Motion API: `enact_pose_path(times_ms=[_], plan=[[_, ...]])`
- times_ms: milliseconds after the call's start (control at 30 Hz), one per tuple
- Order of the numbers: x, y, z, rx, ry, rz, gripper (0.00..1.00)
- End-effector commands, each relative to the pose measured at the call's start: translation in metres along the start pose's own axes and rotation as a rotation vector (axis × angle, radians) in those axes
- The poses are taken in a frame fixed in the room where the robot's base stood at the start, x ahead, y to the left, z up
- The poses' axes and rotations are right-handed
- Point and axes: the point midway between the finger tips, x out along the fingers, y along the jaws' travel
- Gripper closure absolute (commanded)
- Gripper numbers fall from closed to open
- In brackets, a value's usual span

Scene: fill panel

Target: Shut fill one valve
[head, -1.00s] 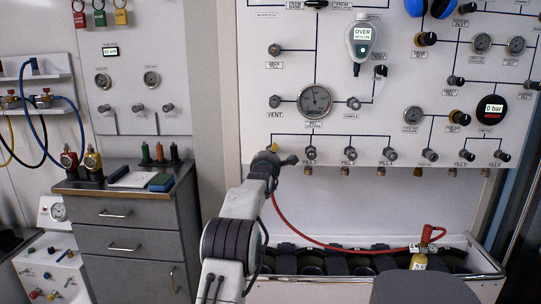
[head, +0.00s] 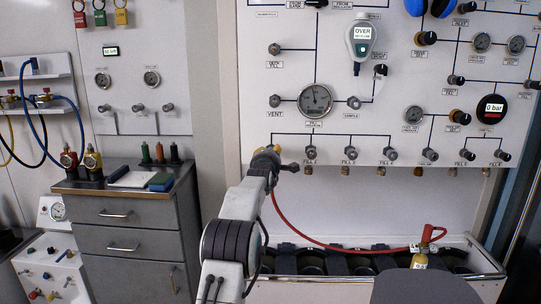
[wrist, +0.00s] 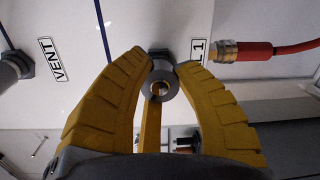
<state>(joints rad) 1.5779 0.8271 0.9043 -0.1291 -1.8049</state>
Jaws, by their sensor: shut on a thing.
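The fill one valve is a small grey round knob (wrist: 163,86) in the wrist view, beside a label (wrist: 198,50) that ends in "L 1". My gripper (wrist: 160,75) has its two yellow fingers closed around this knob, one on each side. In the head view my gripper (head: 268,152) is at the lower left of the white panel and hides the valve. How far the valve is turned cannot be told.
The vent knob (head: 275,101) is above my gripper. Other fill knobs (head: 311,152) line up to the right. A red hose (head: 310,235) runs to a yellow cylinder (head: 420,261) below. A grey drawer cabinet (head: 135,230) stands at the left.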

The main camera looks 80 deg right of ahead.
Motion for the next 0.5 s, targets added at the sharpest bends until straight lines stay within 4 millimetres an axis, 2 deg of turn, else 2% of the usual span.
enact_pose_path(times_ms=[200, 500], plan=[[0.0001, 0.0003, 0.0011, 0.154, 0.001, -0.014, 1.00], [0.0001, 0.0004, 0.0000, 0.291, 0.002, -0.023, 1.00]])
